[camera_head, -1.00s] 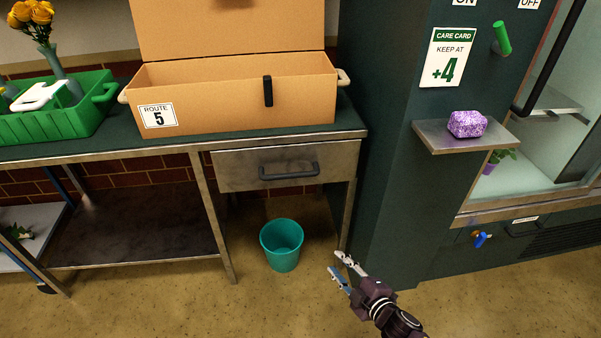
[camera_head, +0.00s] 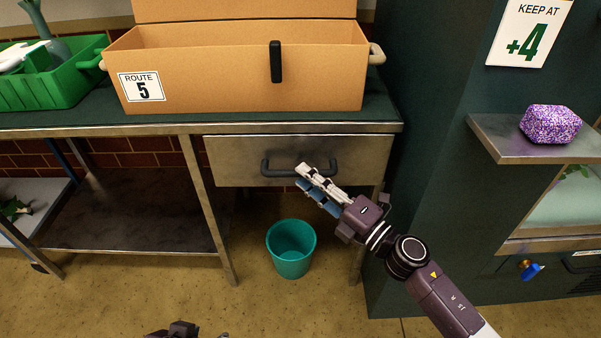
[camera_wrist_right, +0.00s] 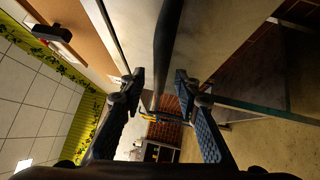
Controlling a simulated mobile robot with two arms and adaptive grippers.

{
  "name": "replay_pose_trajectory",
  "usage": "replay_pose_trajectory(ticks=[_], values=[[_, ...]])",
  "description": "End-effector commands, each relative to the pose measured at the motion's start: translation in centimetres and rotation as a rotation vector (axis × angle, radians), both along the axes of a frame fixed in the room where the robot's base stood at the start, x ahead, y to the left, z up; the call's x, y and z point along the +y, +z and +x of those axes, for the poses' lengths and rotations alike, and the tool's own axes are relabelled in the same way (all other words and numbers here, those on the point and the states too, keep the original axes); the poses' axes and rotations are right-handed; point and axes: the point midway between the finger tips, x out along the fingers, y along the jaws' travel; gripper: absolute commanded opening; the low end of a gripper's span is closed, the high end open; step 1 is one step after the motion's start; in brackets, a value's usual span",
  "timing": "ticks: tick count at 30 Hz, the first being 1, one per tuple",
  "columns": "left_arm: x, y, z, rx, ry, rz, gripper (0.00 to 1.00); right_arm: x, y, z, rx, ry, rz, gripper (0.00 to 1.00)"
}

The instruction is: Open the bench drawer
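The bench drawer (camera_head: 230,150) is a grey metal front under the right end of the bench, and it looks shut. Its dark bar handle (camera_head: 268,171) runs across the front. My right gripper (camera_head: 303,176) is at the right part of the handle. In the right wrist view the handle bar (camera_wrist_right: 167,35) runs between the two open fingertips (camera_wrist_right: 160,80), with a gap on both sides. My left gripper (camera_head: 184,331) shows only in part at the bottom edge of the head view; its fingers are mostly cut off.
An orange box (camera_head: 230,95) labelled Route 5 stands on the bench top (camera_head: 60,121), beside a green crate (camera_head: 60,92). A teal bin (camera_head: 291,250) stands on the floor below the drawer. A dark green cabinet (camera_head: 440,120) with a shelf (camera_head: 490,135) is at the right.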

Motion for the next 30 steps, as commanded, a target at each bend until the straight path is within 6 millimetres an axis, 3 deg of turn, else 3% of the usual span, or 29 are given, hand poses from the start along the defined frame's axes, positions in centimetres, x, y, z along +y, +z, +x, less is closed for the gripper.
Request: replay_pose_trajectory(ticks=[6,16,24,30], values=[[-0.1,0.1,0.5,-0.019,-0.002,-0.004,0.4,1.7,0.3,1.7,0.0,0.0,0.001,0.3],[-0.2,0.2,0.6,-0.024,-0.002,-0.005,0.4,1.9,0.3,2.0,0.001,-0.001,0.0,0.3],[-0.2,0.2,0.6,-0.024,-0.003,-0.006,0.4,1.9,0.3,2.0,0.001,-0.001,0.0,0.0],[-0.2,0.2,0.6,-0.024,-0.003,-0.006,0.4,1.9,0.3,2.0,0.002,-0.001,-0.001,0.0]])
